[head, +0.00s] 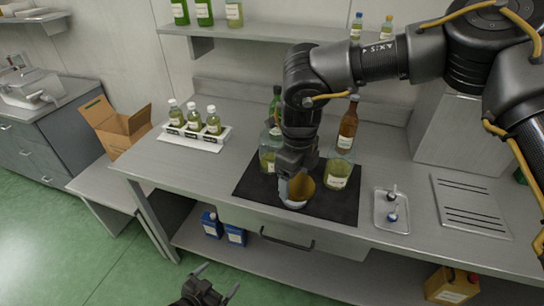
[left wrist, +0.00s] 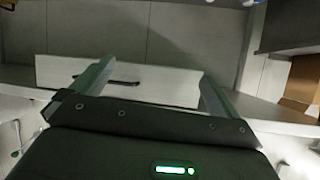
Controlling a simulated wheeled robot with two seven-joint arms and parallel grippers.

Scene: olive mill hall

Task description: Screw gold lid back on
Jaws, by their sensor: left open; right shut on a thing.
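My right gripper (head: 294,178) reaches down over the dark mat and is shut on a round gold lid (head: 303,188). The lid is tilted, with a pale rim at its lower edge; it hangs near the mat's front edge, and I cannot tell whether it touches anything. A jar of yellow-green liquid (head: 337,174) stands on the mat just right of the gripper. Another such jar (head: 267,160) stands behind left, partly hidden by my arm. I cannot make out either jar's mouth clearly. My left gripper (head: 217,279) is open and empty, low before the bench; its fingers show in the left wrist view (left wrist: 152,80).
A white rack (head: 212,137) with several small bottles is left; a small metal tray (head: 391,222) is right. A drawer with a handle (head: 287,241) is below the front edge.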

